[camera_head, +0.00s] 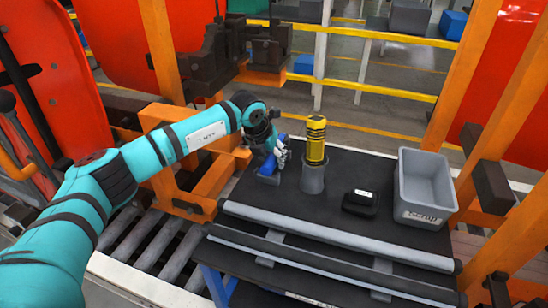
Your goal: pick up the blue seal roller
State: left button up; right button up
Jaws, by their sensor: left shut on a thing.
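The blue seal roller (268,166) is at the left part of the black table, next to my left gripper (277,155). My left gripper is shut on the roller, with the fingers partly hiding it. I cannot tell whether the roller touches the table. My right gripper is not in this view.
A yellow and black cylinder (316,138) stands in a grey cup (313,177) just right of my gripper. A small black box (360,202) and a grey bin (427,188) sit farther right on the black table (258,204). Orange frames (465,70) stand around.

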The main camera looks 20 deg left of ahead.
pick_arm(q)
grip_shut()
jog(key=shift+r, duration=0.1)
jog(key=shift+r+p, duration=0.2)
jog(key=shift+p, duration=0.15)
jog(key=shift+w+r, duration=0.15)
jog(key=shift+r, duration=0.2)
notch_tip(320, 180, up, 9)
jog(key=b, duration=0.3)
jog(key=shift+r, duration=0.15)
